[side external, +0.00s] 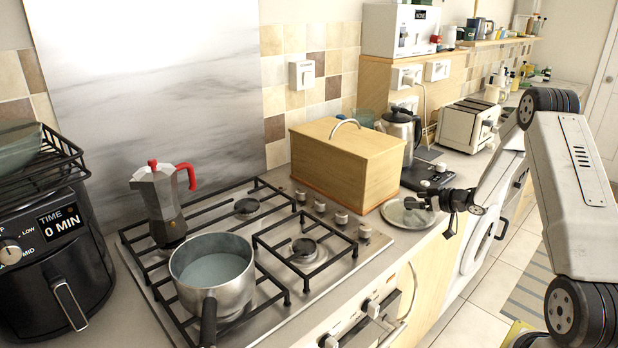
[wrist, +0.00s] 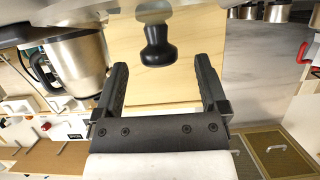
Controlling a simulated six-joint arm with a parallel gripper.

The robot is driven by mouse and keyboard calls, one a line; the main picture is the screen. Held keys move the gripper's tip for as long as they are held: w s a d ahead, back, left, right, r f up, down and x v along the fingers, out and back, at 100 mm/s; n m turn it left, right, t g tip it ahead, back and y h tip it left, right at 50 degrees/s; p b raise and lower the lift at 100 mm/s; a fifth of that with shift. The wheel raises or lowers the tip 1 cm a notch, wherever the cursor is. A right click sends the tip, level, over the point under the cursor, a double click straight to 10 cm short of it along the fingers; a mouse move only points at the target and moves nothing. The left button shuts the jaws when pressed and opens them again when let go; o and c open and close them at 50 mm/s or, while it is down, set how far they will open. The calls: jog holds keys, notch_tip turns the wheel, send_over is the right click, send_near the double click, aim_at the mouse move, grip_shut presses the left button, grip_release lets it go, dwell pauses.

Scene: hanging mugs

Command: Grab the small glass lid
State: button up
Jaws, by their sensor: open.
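The small glass lid (side external: 393,216) lies on the counter's front edge, right of the hob and in front of the wooden box. Its black knob (wrist: 157,48) shows in the wrist view, below the lid's pale underside edge at the top of the picture. My gripper (side external: 418,201) is just above the lid from the right. In the wrist view my gripper (wrist: 161,64) is open, with the knob ahead between its two fingers and a gap on each side. The gripper partly covers the lid in the side view.
The wooden bread box (side external: 350,165) stands close behind the lid. A steel kettle (side external: 400,128) and a black scale-like device (side external: 427,177) are behind and right. A steel saucepan (side external: 212,275) and a moka pot (side external: 158,200) stand on the hob at left. Open floor lies in front.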

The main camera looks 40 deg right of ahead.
jog(key=shift+x, duration=1.35)
grip_shut()
